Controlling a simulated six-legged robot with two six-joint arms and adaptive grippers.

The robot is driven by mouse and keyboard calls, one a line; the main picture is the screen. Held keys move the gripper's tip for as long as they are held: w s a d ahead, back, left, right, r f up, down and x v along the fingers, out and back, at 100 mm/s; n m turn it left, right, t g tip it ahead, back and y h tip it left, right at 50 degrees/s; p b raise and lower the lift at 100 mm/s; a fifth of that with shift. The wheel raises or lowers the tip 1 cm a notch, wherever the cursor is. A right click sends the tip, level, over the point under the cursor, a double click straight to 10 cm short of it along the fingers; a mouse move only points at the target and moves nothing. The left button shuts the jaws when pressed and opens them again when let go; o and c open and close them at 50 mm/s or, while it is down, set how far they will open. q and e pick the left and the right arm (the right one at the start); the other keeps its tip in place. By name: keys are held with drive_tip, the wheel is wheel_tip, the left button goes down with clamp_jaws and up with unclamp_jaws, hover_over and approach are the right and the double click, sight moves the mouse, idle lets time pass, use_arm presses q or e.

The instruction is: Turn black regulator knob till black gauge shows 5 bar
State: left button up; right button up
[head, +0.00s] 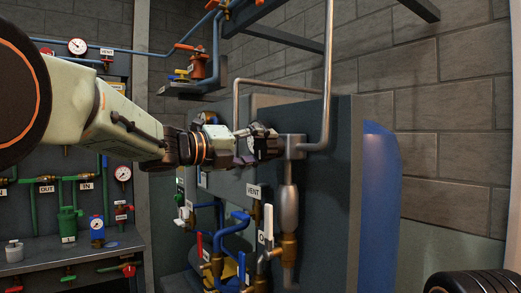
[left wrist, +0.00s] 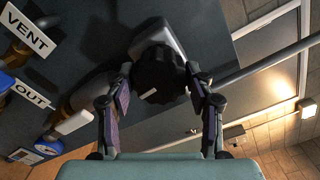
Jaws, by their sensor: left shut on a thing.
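The black regulator knob (left wrist: 160,72) is lobed and sits on a grey metal body (left wrist: 158,38) in the left wrist view. My left gripper (left wrist: 160,85) has one finger on each side of the knob and is shut on it. In the head view my left gripper (head: 254,150) reaches from the left to the grey regulator body (head: 293,147) on the panel's right part, and its fingers partly hide the knob. My right gripper is not in view.
A VENT label (head: 254,191) and a white-handled valve (head: 268,221) are below the gripper. A grey pipe (head: 328,75) rises at the right. Blue pipes (head: 233,228) run lower down. Another bench with gauges (head: 123,173) stands at the left.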

use_arm(q)
drive_tip(key=shift+a+r, duration=0.1)
drive_tip(key=shift+r, duration=0.2)
drive_tip(key=o, duration=1.2)
drive_tip(key=shift+w+f, duration=0.15)
drive_tip(key=shift+f, duration=0.05)
drive_tip(key=shift+c, duration=0.2)
drive_tip(key=v, duration=1.2)
drive_tip(key=shift+s+r, duration=0.1)
drive_tip(key=shift+s, duration=0.1)
